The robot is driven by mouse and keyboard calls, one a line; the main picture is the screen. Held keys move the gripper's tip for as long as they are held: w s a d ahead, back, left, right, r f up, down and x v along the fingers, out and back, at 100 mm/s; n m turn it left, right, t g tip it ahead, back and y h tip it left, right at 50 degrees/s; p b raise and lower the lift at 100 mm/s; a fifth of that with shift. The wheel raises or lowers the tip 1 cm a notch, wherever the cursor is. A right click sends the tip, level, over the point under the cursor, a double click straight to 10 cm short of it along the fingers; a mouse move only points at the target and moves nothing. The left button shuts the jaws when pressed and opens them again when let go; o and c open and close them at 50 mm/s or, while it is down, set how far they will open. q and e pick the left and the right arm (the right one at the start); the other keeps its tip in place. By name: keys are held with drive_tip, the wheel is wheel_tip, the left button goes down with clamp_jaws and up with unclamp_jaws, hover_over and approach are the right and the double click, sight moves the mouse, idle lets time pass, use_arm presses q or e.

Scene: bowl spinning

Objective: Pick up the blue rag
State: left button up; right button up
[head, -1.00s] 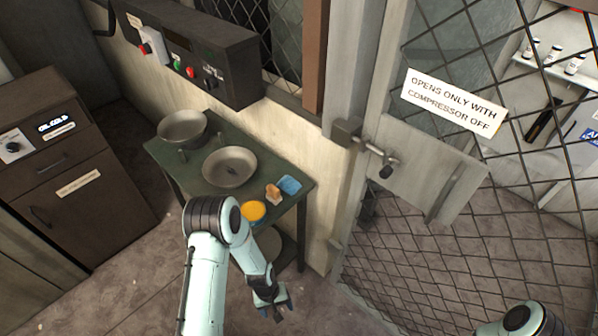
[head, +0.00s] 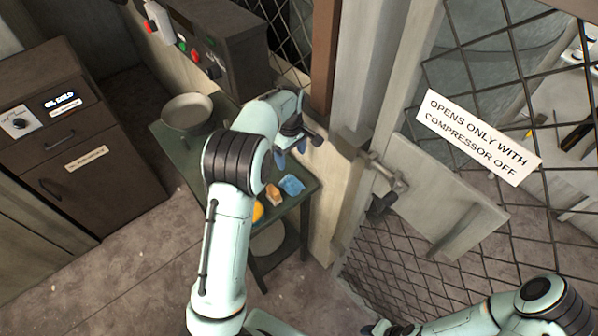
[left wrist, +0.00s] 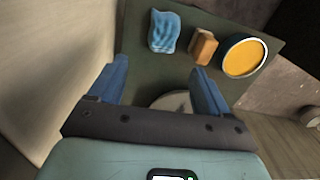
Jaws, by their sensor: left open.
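The blue rag (head: 291,185) lies crumpled on the green table (head: 309,190), near its right corner. It also shows in the left wrist view (left wrist: 164,31), at the top, beyond my fingers. My left gripper (head: 291,151) is over the table, above and behind the rag in the head view. In the left wrist view, my left gripper (left wrist: 160,75) is open and empty, its blue fingers wide apart and clear of the rag. My right arm shows at the bottom right of the head view; the state of its gripper there is unclear.
A tan block (left wrist: 204,47) and a round dish of yellow-orange stuff (left wrist: 243,57) sit beside the rag. A metal bowl (head: 187,112) stands at the table's far left. A wall control box (head: 215,50) and a mesh door with a latch (head: 385,185) are close by.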

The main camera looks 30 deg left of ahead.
use_arm(q)
hover_over(291, 181)
wheel_tip(291, 181, down, 7)
drive_tip(key=shift+s+f, duration=0.1)
drive_tip(key=shift+s, duration=0.05)
drive_tip(key=shift+w+f, duration=0.15)
drive_tip(key=shift+f, duration=1.35)
drive_tip(key=shift+w+f, duration=0.1)
drive_tip(key=shift+f, duration=1.4)
drive_tip(key=c, duration=1)
